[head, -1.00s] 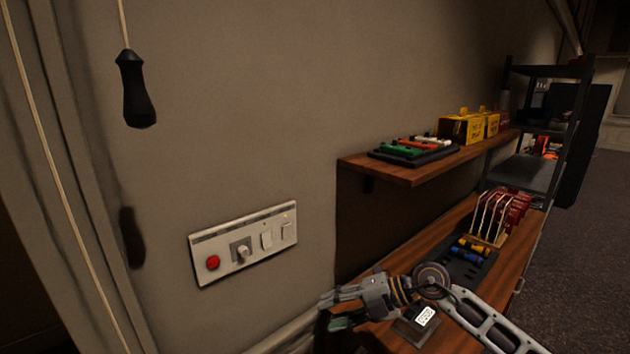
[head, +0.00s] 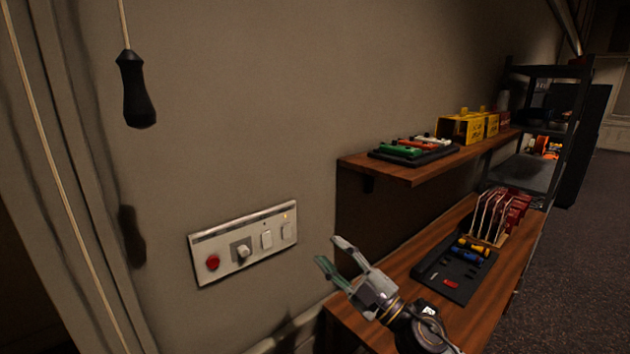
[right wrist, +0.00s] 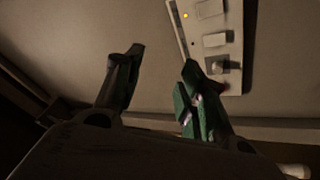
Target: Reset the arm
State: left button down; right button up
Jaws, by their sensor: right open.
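My right gripper (head: 334,258) is in the lower middle of the head view, in front of the wall and over the near left end of the desk (head: 480,335). Its two fingers are spread and nothing is between them. My left gripper is not in view.
A dark tray (head: 427,272) with small coloured pieces lies on the desk, near a rack of red-handled tools (head: 512,215). A wooden shelf (head: 400,172) with yellow boxes (head: 462,128) juts from the wall above. A black pull handle (head: 135,90) hangs from a cord at upper left.

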jog(key=s+d+f+m+h, duration=0.2)
jog(key=d+f+m+h, duration=1.4)
jog(key=f+m+h, duration=0.1)
jog(key=s+d+f+m+g, duration=0.1)
jog(key=s+f+g, duration=0.6)
jog(key=s, duration=0.4)
jog(key=s+d+f+g, duration=0.1)
jog(key=s+f+g, duration=0.4)
jog(key=s+f, duration=0.5)
jog(key=s+f+g, duration=0.1)
jog(key=s+f, duration=0.2)
jog(key=f, duration=2.9)
jog(key=s+d+f, duration=0.2)
jog(key=s+f, duration=0.8)
jog(key=s, duration=0.1)
jog(key=s+d+f+g, duration=0.1)
jog(key=s+d+f, duration=0.1)
jog(key=s+f, duration=0.8)
jog(key=shift+s+y, duration=0.3)
jog(key=shift+s, duration=0.5)
